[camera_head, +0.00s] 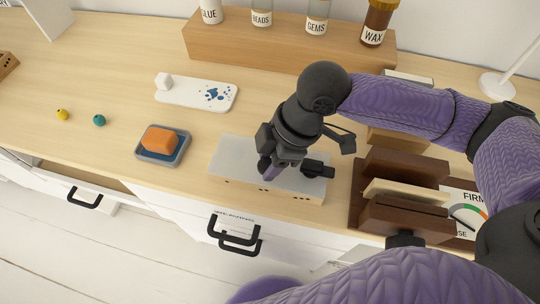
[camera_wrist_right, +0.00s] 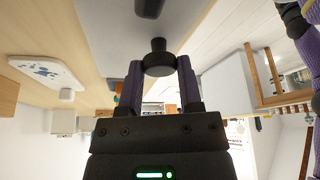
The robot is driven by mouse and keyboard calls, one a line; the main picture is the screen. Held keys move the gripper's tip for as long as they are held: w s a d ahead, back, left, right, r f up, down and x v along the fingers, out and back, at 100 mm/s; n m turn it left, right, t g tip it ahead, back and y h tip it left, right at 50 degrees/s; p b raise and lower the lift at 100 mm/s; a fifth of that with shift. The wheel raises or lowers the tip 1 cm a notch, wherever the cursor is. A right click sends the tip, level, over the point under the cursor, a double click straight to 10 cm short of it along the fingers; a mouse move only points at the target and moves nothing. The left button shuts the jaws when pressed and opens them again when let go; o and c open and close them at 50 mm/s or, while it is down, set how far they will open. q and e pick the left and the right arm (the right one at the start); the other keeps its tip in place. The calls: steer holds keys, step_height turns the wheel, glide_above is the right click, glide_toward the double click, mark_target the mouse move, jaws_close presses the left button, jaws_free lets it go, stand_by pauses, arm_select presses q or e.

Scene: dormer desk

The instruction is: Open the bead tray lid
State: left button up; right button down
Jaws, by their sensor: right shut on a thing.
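The bead tray (camera_head: 262,188) is a low pale wooden box on the desk, with a flat light grey lid (camera_head: 232,155) on top. In the right wrist view the lid (camera_wrist_right: 110,30) carries a dark round knob (camera_wrist_right: 158,62). My right gripper (camera_head: 270,172) is over the lid, pointing down. In the wrist view its two purple-sided fingers (camera_wrist_right: 158,75) are shut around the knob. The gripper hides the knob and part of the lid in the head view. Another dark fitting (camera_head: 318,169) sits at the lid's right end. My left gripper is not in view.
A blue-grey dish (camera_head: 178,156) with an orange block (camera_head: 160,140) stands left of the tray. Dark brown wooden blocks (camera_head: 400,210) stand close on its right. Labelled jars stand on a wooden riser (camera_head: 230,45) behind.

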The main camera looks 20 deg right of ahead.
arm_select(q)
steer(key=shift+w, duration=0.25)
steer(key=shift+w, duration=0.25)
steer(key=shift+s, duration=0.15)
